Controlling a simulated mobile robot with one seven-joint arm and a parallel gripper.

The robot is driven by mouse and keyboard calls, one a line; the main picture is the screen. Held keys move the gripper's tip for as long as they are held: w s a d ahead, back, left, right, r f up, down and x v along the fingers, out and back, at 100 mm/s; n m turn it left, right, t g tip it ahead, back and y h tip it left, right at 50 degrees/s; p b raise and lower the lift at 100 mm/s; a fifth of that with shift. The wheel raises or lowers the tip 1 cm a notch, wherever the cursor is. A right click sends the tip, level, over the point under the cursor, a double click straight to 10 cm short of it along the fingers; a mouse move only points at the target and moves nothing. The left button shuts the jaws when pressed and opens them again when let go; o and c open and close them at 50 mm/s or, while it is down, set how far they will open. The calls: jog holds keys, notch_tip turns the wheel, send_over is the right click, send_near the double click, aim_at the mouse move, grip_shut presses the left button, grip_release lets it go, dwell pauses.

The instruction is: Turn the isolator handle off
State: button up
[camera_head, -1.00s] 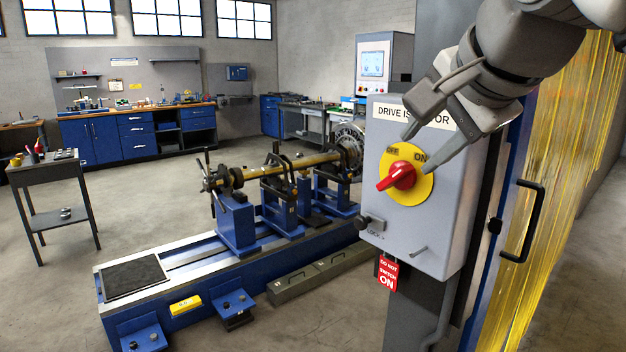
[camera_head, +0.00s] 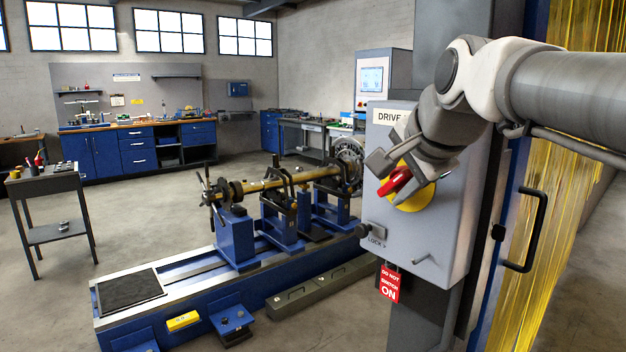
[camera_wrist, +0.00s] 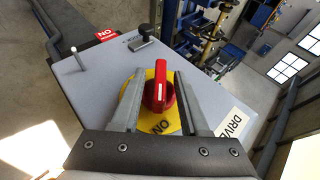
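The grey drive isolator box (camera_head: 430,235) stands on a dark post at the right of the head view. Its red handle (camera_head: 396,180) sits on a round yellow plate (camera_head: 416,200), partly covered by my gripper. My gripper (camera_head: 398,180) is at the handle with its fingers apart. In the wrist view, the red handle (camera_wrist: 160,88) lies between the two fingers of my gripper (camera_wrist: 153,95), with a gap visible on each side. The handle's white mark lies along its length, and the word ON shows on the yellow plate (camera_wrist: 165,127) below it. The OFF word is hidden.
A lock knob (camera_head: 370,229) and a small peg (camera_head: 422,259) stick out of the box below the plate. A red "do not switch on" tag (camera_head: 389,283) hangs under it. A yellow strip curtain (camera_head: 560,215) and black door handle (camera_head: 526,230) are at right.

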grip_shut()
jog(key=shift+r+p, duration=0.1)
jog(key=shift+p, duration=0.2)
